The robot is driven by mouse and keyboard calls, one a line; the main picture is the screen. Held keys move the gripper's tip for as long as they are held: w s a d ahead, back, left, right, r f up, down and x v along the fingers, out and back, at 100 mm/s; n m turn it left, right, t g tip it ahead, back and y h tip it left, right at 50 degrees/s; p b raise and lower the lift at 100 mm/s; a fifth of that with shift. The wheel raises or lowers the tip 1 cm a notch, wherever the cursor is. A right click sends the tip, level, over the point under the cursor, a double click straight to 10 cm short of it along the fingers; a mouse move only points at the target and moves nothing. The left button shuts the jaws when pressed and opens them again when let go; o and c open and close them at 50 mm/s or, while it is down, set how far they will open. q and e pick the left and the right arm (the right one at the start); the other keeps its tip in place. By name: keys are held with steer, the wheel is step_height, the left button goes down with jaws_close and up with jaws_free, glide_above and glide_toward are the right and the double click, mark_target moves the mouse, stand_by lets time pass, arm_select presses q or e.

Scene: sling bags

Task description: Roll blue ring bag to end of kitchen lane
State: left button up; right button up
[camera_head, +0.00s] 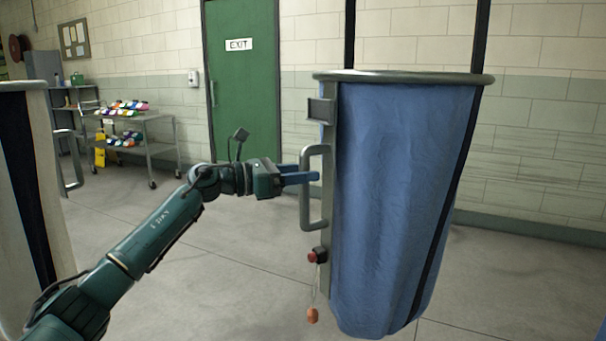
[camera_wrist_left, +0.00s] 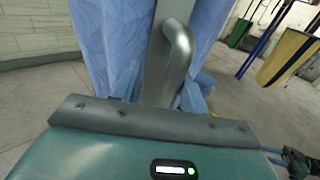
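The blue ring bag (camera_head: 400,200) hangs upright from dark straps in the head view, under a grey top ring (camera_head: 400,77). A grey frame strip with a loop handle (camera_head: 305,205) runs down its left side. My left gripper (camera_head: 302,177) is level with the handle's upper part, its blue fingers pointing right at it. In the left wrist view the handle (camera_wrist_left: 180,45) lies between the two spread fingers, and the bag's blue cloth (camera_wrist_left: 105,40) is behind. What looks like my right gripper shows small at the lower right edge there; its fingers are unclear.
Another hanging bag (camera_head: 15,200), pale with a dark strap, stands at the left edge. A wheeled rack (camera_head: 145,135) with colourful items and a green EXIT door (camera_head: 243,100) are at the back. A yellow bag (camera_wrist_left: 290,57) hangs in the wrist view. The grey floor between is clear.

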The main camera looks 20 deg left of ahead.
arm_select(q)
steer(key=shift+a, duration=0.15)
